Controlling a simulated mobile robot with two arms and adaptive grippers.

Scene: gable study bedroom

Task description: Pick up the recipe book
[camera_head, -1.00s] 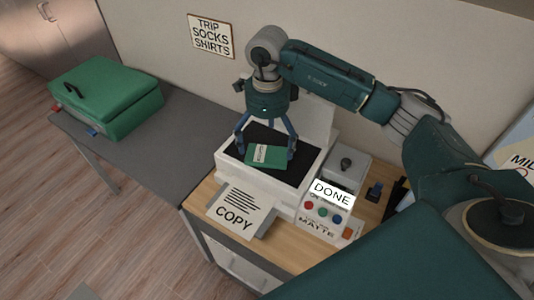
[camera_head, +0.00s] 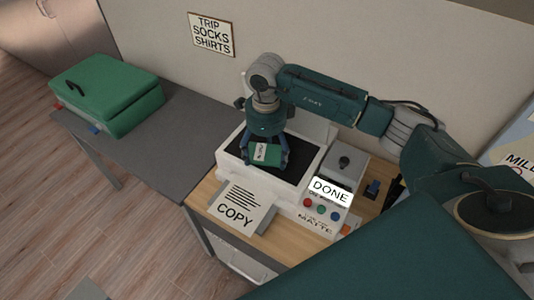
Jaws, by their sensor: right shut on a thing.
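The recipe book (camera_head: 268,155) is a small green book with a white label. It is over the dark bed of a white copier (camera_head: 230,159). My right gripper (camera_head: 267,150) comes down from above and is shut on the book, with a finger at each side. I cannot tell whether the book is still touching the bed. My left gripper is not in view.
A sheet marked COPY (camera_head: 238,207) lies on the copier's front tray. A panel (camera_head: 324,205) with coloured buttons and a DONE display is at right. A green suitcase (camera_head: 110,95) stands on the grey table (camera_head: 165,150). A sign (camera_head: 211,35) hangs behind.

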